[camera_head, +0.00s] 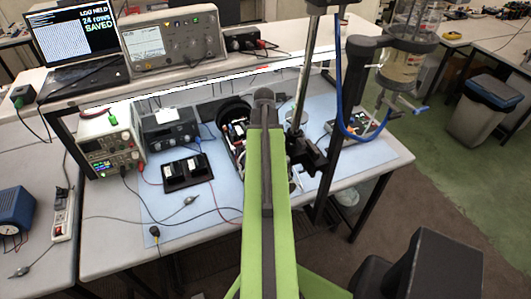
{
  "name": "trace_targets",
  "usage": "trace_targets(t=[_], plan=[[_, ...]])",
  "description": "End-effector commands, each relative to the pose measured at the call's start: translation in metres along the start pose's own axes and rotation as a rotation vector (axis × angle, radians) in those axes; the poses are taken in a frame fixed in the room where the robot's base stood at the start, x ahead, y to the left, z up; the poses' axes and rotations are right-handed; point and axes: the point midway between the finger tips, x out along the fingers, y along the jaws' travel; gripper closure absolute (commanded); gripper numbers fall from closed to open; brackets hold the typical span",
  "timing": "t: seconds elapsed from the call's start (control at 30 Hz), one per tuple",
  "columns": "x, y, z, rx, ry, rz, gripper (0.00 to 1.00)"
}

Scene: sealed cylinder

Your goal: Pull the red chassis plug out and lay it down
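I cannot make out the red chassis plug for certain. A dark, rounded open housing (233,107) with small parts inside stands at the middle of the bench, and my arm covers its right side. Small reddish spots show inside it, too small to identify. My green arm reaches forward from the bottom middle to the housing's right edge. My gripper is not distinguishable; the arm's far end hides that area, so its fingers and anything between them cannot be seen.
A pale blue mat (215,205) covers the bench, with bare room at its front left. A black twin-block holder (187,172), a power supply (107,150) and loose leads lie left. A dark upright stand (305,150) and glassware (402,65) with blue tubing rise right.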

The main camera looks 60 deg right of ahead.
Motion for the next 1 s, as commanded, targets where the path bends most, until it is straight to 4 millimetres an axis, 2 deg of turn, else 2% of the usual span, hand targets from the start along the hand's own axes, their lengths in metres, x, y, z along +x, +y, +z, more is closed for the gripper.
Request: trace_targets(t=[0.5, 0.83, 1.0], plan=[[0.0001, 0.0000, 0.0001, 0.000, 0.000, 0.000, 0.56], [0.0001, 0.0001, 0.0001, 0.000, 0.000, 0.000, 1.00], [0.0001, 0.0002, 0.0001, 0.000, 0.000, 0.000, 1.00]])
